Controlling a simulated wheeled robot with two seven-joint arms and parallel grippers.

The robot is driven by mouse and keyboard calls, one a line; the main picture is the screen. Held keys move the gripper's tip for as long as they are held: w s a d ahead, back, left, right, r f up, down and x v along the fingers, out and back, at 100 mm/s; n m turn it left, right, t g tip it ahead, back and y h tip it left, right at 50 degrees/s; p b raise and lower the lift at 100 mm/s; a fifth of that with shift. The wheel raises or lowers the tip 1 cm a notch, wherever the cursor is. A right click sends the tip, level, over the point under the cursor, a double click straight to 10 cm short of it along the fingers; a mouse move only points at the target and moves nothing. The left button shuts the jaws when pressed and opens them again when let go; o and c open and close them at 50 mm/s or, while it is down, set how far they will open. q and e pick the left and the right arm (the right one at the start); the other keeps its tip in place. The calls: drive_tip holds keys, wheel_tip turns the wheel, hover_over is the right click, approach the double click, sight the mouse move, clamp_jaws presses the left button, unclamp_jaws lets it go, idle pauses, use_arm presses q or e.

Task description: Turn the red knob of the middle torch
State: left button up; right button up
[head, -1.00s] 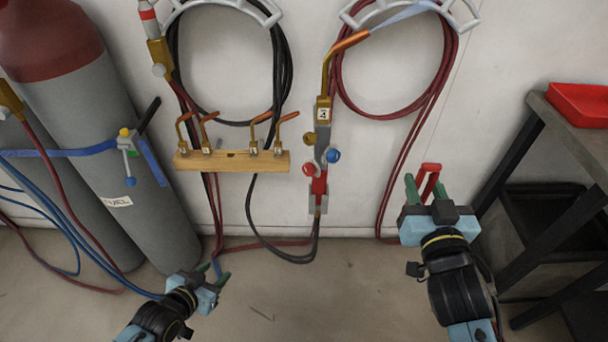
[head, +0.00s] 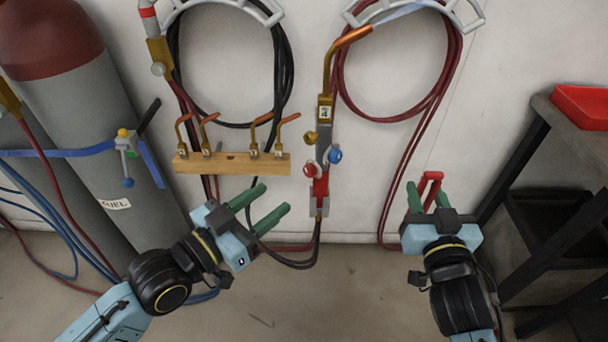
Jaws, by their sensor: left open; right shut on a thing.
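The torch (head: 322,148) hangs upright on the wall in the middle of the head view, with a copper tip bent to the upper right and a pale blue flame-like streak at its end. Its red knob (head: 309,170) is on the left side, low on the body; a blue knob (head: 335,156) is on the right. My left gripper (head: 268,203) is open and empty, below and left of the red knob, apart from it. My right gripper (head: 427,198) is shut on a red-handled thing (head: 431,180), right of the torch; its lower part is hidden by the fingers.
A wooden rack (head: 231,163) with several small copper tips is on the wall left of the torch. Grey cylinders (head: 125,165) stand at the left. A dark shelf (head: 545,150) with a red tray (head: 580,104) stands right. Hoses (head: 400,190) hang on the wall.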

sight(307, 173)
use_arm(q)
drive_tip(key=b+x, duration=0.1)
drive_tip(key=x, duration=0.8)
drive_tip(key=shift+w+d, duration=0.25)
use_arm(e)
drive_tip(key=shift+f, duration=0.8)
use_arm(q)
drive_tip(key=shift+c, duration=0.2)
drive_tip(key=c, duration=0.9)
drive_tip(key=shift+r+n+p, duration=0.1)
drive_tip(key=shift+n+p, duration=0.3)
drive_tip(key=shift+p, duration=0.05)
drive_tip(key=shift+c, duration=0.2)
use_arm(e)
drive_tip(key=shift+r, duration=0.7)
use_arm(q)
drive_tip(key=shift+n+p, duration=0.3)
drive_tip(key=shift+p, duration=0.05)
use_arm(e)
drive_tip(key=shift+r, duration=0.25)
use_arm(q)
drive_tip(key=o, duration=1)
